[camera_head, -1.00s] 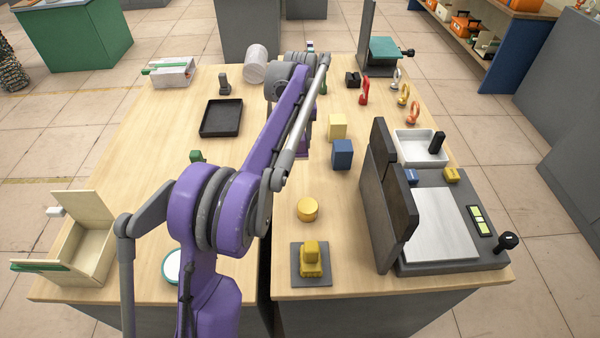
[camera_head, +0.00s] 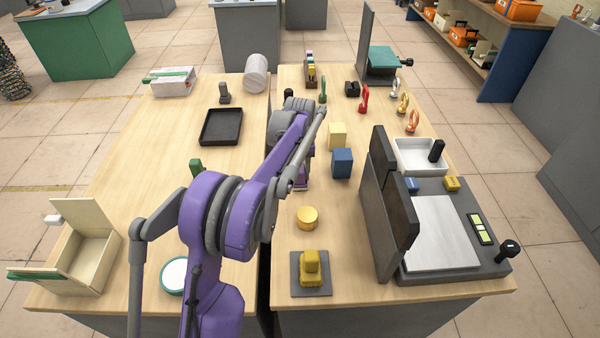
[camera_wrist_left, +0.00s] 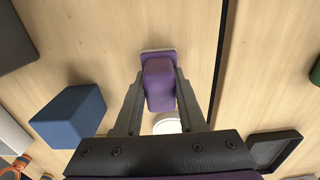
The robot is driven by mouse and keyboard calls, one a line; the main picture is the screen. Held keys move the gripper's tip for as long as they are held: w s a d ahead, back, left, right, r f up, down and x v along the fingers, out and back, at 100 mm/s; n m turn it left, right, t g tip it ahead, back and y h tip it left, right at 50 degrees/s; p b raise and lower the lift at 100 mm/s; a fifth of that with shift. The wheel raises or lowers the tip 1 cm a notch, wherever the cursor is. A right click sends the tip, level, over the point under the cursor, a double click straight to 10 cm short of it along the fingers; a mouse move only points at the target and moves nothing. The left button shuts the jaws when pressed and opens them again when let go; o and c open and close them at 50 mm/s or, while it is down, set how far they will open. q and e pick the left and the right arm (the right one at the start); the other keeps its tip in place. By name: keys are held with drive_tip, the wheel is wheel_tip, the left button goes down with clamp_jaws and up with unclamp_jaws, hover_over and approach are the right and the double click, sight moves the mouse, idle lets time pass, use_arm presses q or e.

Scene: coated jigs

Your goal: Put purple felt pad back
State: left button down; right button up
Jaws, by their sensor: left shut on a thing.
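The purple felt pad (camera_wrist_left: 159,86) is a small purple block on a wider flat base, in the left wrist view. My left gripper (camera_wrist_left: 160,74) is shut on it, with one grey finger on each side of the block. In the head view a bit of purple (camera_head: 304,172) shows beside my left wrist, over the right table, left of the blue block. My arm hides most of the gripper there. I cannot tell whether the pad touches the table. A white round thing (camera_wrist_left: 167,125) shows partly behind the pad in the wrist view. My right gripper is not in view.
A blue block (camera_head: 342,163), a yellow block (camera_head: 337,136) and a yellow disc (camera_head: 307,217) stand near the gripper. A yellow pad sits on a dark square plate (camera_head: 323,287). A dark upright panel (camera_head: 385,220) blocks the right. A black tray (camera_head: 205,141) lies left.

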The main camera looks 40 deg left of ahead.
use_arm(q)
drive_tip(key=shift+f, duration=0.2)
drive_tip(key=c, duration=0.5)
unclamp_jaws()
